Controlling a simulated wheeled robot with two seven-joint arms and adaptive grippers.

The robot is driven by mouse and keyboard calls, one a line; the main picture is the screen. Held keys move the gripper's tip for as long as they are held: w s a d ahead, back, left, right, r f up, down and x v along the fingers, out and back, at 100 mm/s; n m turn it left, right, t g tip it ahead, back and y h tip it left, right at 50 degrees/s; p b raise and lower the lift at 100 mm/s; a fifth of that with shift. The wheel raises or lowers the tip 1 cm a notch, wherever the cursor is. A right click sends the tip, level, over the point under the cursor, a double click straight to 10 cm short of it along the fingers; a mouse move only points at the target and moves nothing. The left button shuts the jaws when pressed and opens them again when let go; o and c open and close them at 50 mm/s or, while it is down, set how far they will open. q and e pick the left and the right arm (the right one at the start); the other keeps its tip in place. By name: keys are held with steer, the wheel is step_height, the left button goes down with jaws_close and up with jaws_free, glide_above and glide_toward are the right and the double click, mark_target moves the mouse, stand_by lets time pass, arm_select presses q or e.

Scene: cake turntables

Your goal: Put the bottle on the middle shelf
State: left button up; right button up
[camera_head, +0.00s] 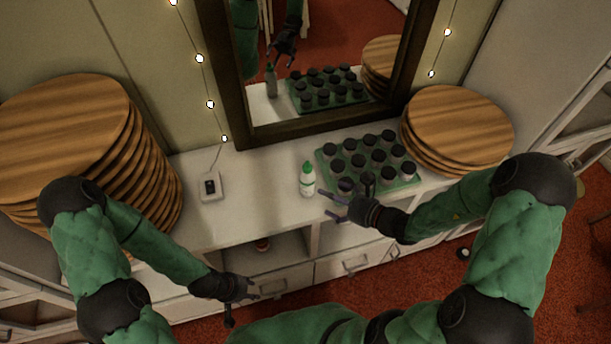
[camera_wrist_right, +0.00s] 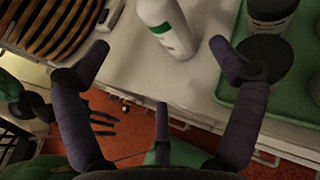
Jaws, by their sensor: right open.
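The bottle (camera_head: 307,181) is white with a green cap and stands upright on the white countertop, left of the green tray. My right gripper (camera_head: 347,200) is open just right of the bottle, near the counter's front edge. In the right wrist view the bottle (camera_wrist_right: 168,25) stands beyond the open fingers, roughly between their tips and apart from them. My left gripper (camera_head: 243,304) is open and empty, low in front of the cabinet.
The green tray (camera_head: 326,165) holds several dark-lidded jars close to my right gripper. Stacks of round wooden boards stand at left (camera_head: 75,112) and right (camera_head: 457,118). A framed mirror (camera_head: 235,75) leans behind.

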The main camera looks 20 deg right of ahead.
mark_target(311, 185)
steer(key=shift+w+d+r, duration=0.15)
steer(key=shift+w, duration=0.2)
steer(key=b+x, duration=0.1)
steer(key=x, duration=0.4)
steer(key=shift+w+b, duration=0.1)
steer(key=shift+b, duration=0.2)
steer(key=b+x, duration=0.1)
steer(key=x, duration=0.1)
steer(key=b+x, duration=0.1)
steer(key=x, duration=0.1)
steer(key=shift+a+f, duration=0.3)
steer(key=shift+a, duration=0.05)
steer(key=shift+w+a, duration=0.15)
steer(key=shift+w, duration=0.15)
steer(key=c, duration=1.5)
steer(key=shift+r, duration=0.1)
